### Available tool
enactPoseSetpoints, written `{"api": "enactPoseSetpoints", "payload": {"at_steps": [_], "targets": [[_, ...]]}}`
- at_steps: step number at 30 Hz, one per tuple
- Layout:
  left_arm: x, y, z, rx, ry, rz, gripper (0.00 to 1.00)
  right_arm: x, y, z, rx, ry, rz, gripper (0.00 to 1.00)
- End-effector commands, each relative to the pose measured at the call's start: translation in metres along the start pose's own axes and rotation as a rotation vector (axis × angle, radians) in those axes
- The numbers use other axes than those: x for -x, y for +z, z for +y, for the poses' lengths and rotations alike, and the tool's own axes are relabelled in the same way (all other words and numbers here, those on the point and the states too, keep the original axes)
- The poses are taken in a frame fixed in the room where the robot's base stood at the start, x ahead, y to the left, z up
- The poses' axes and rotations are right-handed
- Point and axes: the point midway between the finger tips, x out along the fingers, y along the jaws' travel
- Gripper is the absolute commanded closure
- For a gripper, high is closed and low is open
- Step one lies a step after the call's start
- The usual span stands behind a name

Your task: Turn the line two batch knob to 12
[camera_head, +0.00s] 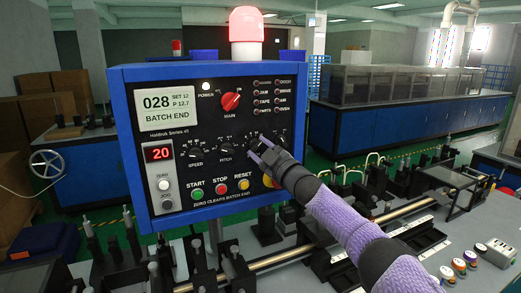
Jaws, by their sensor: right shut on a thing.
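A blue-framed control panel (217,213) stands in front of me with a dark face. Its screen (168,114) reads 028, SET 12, P 12.7 and BATCH END. My right gripper (262,150) reaches in from the lower right and is shut on a knob at the right end of the lower dial row. The gripper covers most of that knob and its label; a few scale marks show around it. The speed knob (195,154) and pitch knob (226,149) are to its left. My left gripper is not in view.
A red main switch (231,102) sits above the dials. Start (198,194), stop (221,189) and reset (244,184) buttons lie below, close to my gripper. A red counter (159,153) reads 20. A red beacon (246,24) tops the panel. Machine rods and fittings crowd the bench below.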

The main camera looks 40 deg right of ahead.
Motion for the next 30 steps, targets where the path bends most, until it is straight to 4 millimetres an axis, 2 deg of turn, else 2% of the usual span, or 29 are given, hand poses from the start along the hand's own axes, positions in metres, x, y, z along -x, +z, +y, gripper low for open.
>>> {"api": "enactPoseSetpoints", "payload": {"at_steps": [7,8,12,13,23,26,30], "targets": [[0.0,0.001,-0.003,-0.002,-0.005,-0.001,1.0,0.0,0.001,-0.001,0.001,-0.001,-0.002,1.0],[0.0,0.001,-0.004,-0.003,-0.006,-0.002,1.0,0.0,0.001,-0.001,0.001,-0.001,-0.002,0.46],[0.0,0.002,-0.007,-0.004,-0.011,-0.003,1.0,0.0,0.0,-0.001,0.0,-0.001,-0.001,0.17],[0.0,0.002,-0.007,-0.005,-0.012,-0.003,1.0,0.0,0.0,-0.001,0.0,-0.001,-0.001,0.13],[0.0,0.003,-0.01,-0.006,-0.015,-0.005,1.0,0.002,0.001,-0.001,-0.001,-0.001,0.0,0.13],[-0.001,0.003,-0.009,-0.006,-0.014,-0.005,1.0,0.011,0.002,-0.002,-0.002,-0.002,-0.001,0.13],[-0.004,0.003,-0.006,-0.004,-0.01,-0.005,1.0,0.033,0.003,-0.003,-0.001,-0.005,-0.003,0.13]]}}
